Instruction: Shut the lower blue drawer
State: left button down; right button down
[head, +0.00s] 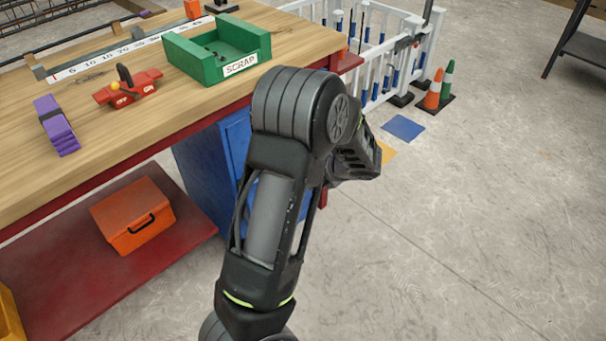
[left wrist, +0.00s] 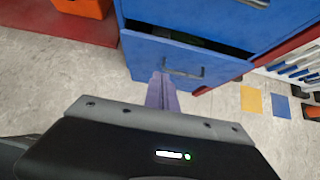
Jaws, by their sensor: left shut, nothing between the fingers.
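The lower blue drawer (left wrist: 145,52) shows in the left wrist view, pulled partly out, with a dark gap along its top and something green inside. Its grey bar handle (left wrist: 183,72) is on the front panel. The blue cabinet (head: 205,165) stands under the bench in the head view, where my left arm hides most of its front. My left gripper (left wrist: 162,78) is shut and empty. Its purple-looking fingers point at the drawer front, just left of the handle; I cannot tell whether they touch. My right gripper is in neither view.
Above is the closed-looking upper blue front (left wrist: 210,18). An orange toolbox (head: 133,215) sits on the red lower shelf (head: 60,275). The wooden bench top (head: 120,145) holds a green scrap tray (head: 190,60).

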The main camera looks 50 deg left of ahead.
pick_arm(q)
jog(key=c, duration=2.2)
grip_release()
